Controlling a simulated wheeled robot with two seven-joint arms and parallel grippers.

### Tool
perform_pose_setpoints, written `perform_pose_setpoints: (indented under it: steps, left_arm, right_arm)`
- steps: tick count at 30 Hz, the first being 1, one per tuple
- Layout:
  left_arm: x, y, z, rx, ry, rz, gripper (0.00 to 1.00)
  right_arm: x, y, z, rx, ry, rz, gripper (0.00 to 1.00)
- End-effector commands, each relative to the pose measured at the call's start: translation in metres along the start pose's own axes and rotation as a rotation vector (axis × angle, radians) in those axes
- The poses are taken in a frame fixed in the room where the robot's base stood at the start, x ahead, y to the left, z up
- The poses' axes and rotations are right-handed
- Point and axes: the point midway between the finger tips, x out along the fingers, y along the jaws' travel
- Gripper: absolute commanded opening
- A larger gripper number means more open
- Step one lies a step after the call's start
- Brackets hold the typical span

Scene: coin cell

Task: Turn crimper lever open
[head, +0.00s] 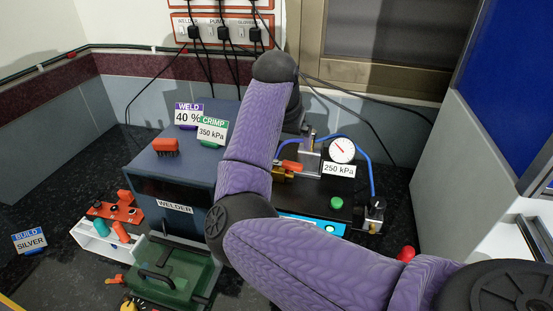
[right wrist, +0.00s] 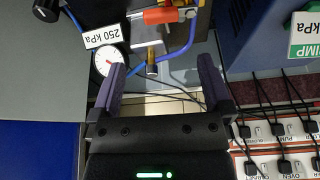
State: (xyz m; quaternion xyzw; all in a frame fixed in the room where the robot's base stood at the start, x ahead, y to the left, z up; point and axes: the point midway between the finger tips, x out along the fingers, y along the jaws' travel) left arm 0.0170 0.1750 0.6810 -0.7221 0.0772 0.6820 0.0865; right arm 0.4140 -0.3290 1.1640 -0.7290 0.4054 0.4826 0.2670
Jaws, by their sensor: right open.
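The crimper is a black-based unit with a gauge (head: 342,150), a 250 kPa card and a green button (head: 337,202) in the head view. Its orange-handled lever (head: 292,165) lies beside a metal block, close to my purple right arm. In the right wrist view the orange lever handle (right wrist: 166,16) lies roughly sideways at the top, past my fingertips. My right gripper (right wrist: 160,70) is open, with nothing held between its fingers. The lever is not between them. In the head view my forearm hides part of the crimper, and the fingers are not clear. My left gripper is not in view.
A blue-grey welder (head: 165,185) stands left of the crimper. A green box (head: 175,272) and a white rack (head: 95,240) are in front of it. Blue hoses (head: 371,180) loop around the crimper. Plugs and cables (head: 224,34) hang on the back wall. A grey panel (head: 450,170) stands right.

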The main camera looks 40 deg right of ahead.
Motion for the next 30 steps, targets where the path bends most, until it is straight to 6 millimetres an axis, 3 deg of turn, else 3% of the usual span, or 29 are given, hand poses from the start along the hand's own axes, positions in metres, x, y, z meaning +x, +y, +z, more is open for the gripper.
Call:
perform_pose_setpoints:
  steps: [2, 12, 16, 23, 24, 30]
  left_arm:
    - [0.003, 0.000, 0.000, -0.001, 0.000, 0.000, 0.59]
    - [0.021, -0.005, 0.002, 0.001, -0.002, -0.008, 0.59]
    - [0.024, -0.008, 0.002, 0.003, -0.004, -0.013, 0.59]
    - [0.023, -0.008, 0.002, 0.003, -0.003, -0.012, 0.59]
    - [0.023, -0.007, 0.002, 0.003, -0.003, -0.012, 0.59]
    - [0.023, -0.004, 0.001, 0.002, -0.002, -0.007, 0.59]
  right_arm:
    - [0.008, -0.002, 0.003, 0.000, -0.017, -0.005, 1.00]
    - [0.085, -0.001, 0.004, 0.000, -0.013, -0.003, 1.00]
    - [0.097, -0.001, 0.003, 0.001, -0.011, -0.004, 1.00]
    - [0.098, -0.001, 0.003, 0.001, -0.010, -0.004, 1.00]
    - [0.098, -0.001, 0.003, 0.001, -0.010, -0.004, 0.98]
    - [0.098, -0.001, 0.003, 0.001, -0.010, -0.004, 0.56]
